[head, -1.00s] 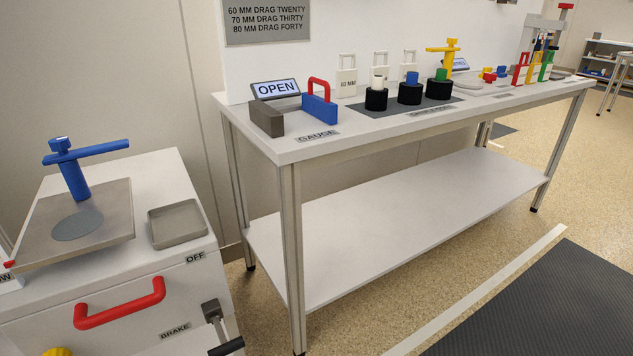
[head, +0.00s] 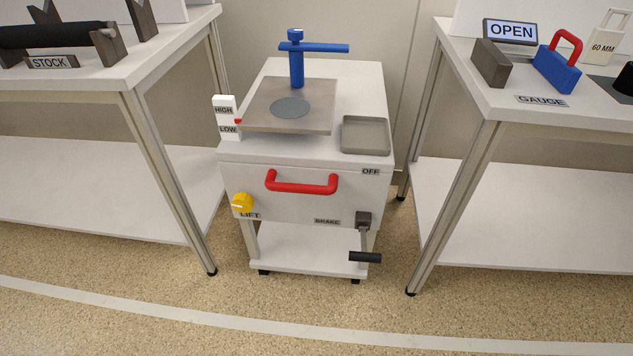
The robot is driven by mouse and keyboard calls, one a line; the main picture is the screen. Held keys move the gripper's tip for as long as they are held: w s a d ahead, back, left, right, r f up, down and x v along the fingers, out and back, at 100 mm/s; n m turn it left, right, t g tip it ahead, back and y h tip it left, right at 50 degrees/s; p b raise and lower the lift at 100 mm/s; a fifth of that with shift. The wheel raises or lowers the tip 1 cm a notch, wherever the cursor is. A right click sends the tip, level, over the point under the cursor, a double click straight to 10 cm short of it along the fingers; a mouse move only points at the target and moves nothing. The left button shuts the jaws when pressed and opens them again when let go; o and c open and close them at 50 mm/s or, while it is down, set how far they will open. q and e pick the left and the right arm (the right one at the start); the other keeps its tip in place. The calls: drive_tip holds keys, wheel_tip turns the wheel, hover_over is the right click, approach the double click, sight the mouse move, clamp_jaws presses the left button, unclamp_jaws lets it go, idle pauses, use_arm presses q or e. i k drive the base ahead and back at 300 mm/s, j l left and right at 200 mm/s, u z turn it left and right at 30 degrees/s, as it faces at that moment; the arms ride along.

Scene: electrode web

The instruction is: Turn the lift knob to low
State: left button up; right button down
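The lift knob (head: 242,203) is a round yellow knob with a pale pointer line, on the left of the white cart's front face (head: 300,205), just above the "LIFT" label (head: 250,216). The line looks roughly level, at its left part; its exact setting is too small to tell. A white height scale (head: 228,118) marked HIGH above and LOW below stands at the left edge of the cart's top. A small red pointer (head: 238,121) sits between the two words, nearer LOW, beside the grey plate (head: 262,117). Neither gripper is in view.
A red handle (head: 301,188) is on the cart front. A brake lever (head: 365,257) sticks out at lower right. A grey tray (head: 365,136) and blue post (head: 296,65) are on top. A stock table (head: 150,74) stands left, a gauge table (head: 480,105) right. Floor in front is clear.

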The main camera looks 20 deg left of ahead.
sight(243, 203)
drive_tip(key=j+u, duration=0.1)
drive_tip(key=u, duration=0.25)
drive_tip(key=j+u, duration=0.1)
drive_tip(key=u, duration=0.3)
drive_tip(key=j+u, duration=0.1)
drive_tip(key=u, duration=0.25)
